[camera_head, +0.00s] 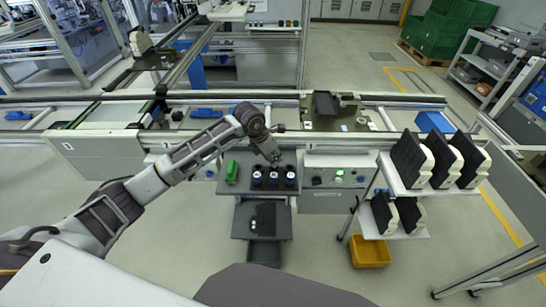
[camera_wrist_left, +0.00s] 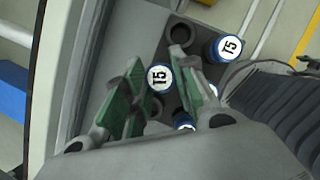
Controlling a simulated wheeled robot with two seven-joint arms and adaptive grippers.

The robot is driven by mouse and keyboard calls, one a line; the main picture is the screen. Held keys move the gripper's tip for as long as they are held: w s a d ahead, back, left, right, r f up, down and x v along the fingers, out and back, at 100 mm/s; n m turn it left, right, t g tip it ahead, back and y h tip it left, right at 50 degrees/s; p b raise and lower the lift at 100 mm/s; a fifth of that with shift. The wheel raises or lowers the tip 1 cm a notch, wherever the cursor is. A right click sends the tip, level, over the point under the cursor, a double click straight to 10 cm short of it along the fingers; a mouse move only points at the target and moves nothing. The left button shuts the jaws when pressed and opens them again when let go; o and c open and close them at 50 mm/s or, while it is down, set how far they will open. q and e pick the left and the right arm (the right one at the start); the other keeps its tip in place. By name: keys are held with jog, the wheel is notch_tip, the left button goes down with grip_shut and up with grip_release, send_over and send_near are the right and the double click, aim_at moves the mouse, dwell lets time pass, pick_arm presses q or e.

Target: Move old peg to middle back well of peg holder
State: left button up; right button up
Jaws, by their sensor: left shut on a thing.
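My left gripper (camera_head: 272,157) reaches down over the pegs at the work stand. In the left wrist view its green-padded fingers (camera_wrist_left: 155,88) are shut on a peg (camera_wrist_left: 160,79) with a blue rim and a white top marked T5. Whether this peg is still seated or lifted, I cannot tell. The peg holder (camera_wrist_left: 203,27) is a dark block with round wells. A second T5 peg (camera_wrist_left: 230,46) stands at its upper right corner, beside an empty well (camera_wrist_left: 181,34). A third peg (camera_wrist_left: 184,121) is partly hidden by a finger. My right gripper is not in view.
A control box (camera_head: 339,175) with a lit green button stands to the right. Beyond it is a shelf (camera_head: 415,190) with black-and-white parts. A conveyor rail (camera_head: 220,97) runs behind. A yellow bin (camera_head: 370,252) is on the floor.

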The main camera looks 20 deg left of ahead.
pick_arm(q)
jog(key=shift+f+b, duration=0.4)
jog(key=shift+b, duration=0.05)
dwell(0.8)
jog(key=shift+f+b, duration=0.45)
jog(key=shift+f, duration=0.1)
dwell(0.9)
dwell(0.5)
jog(key=shift+f+b, duration=0.2)
jog(key=shift+b, duration=0.15)
dwell(0.6)
jog(key=o, duration=1.1)
jog(key=o, duration=0.4)
